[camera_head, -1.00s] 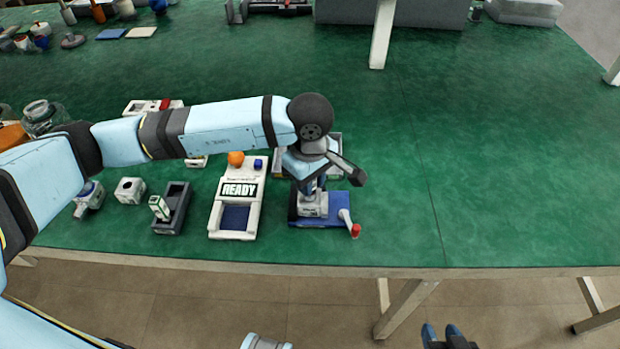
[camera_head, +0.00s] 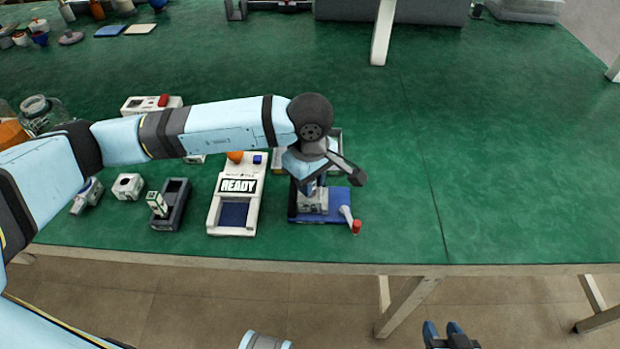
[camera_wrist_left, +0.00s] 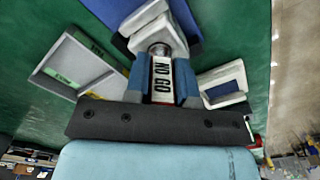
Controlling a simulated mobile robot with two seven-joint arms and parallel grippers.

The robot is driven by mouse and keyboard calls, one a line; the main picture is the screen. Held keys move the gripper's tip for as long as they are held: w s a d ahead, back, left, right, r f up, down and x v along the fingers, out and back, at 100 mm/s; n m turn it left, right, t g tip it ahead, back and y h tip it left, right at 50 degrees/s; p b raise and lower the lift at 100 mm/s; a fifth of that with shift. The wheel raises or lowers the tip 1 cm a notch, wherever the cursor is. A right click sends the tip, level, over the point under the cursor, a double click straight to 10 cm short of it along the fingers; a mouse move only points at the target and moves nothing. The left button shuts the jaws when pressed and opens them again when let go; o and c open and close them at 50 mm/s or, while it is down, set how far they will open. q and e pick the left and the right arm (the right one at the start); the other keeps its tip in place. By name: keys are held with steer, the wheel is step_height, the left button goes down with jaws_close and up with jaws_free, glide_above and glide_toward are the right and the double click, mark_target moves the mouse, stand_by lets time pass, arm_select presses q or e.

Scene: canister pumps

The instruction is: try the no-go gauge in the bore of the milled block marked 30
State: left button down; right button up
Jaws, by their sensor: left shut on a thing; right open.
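My left gripper (camera_head: 312,184) is shut on the no-go gauge, whose white "NO GO" label (camera_wrist_left: 162,78) shows between the fingers in the left wrist view. A pale milled block (camera_head: 314,203) sits on the blue fixture (camera_head: 335,212), right below this gripper. In the wrist view the gauge's grey metal end meets the block (camera_wrist_left: 150,28) at its bore; how deep it sits, I cannot tell. The mark 30 is not readable. My right gripper (camera_head: 449,332) is open and empty beyond the table's front edge.
A red-knobbed crank (camera_head: 355,226) sticks out at the fixture's right. A white device reading "READY" (camera_head: 238,186) stands to its left. Further left are a dark holder (camera_head: 168,213) with a green-white gauge and a loose block (camera_head: 128,186). The table to the right is clear.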

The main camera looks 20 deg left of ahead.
arm_select(q)
steer(key=shift+r, duration=0.1)
arm_select(e)
steer(key=shift+f, duration=0.1)
stand_by(0.4)
arm_select(q)
steer(key=shift+r+p, duration=0.55)
steer(key=shift+r, duration=0.65)
arm_select(e)
steer(key=shift+r, duration=0.2)
arm_select(q)
steer(key=shift+r+p, duration=1)
steer(key=shift+r, duration=1.55)
arm_select(e)
steer(key=shift+s+r, duration=0.2)
steer(key=shift+r, duration=0.3)
steer(key=shift+r, duration=0.2)
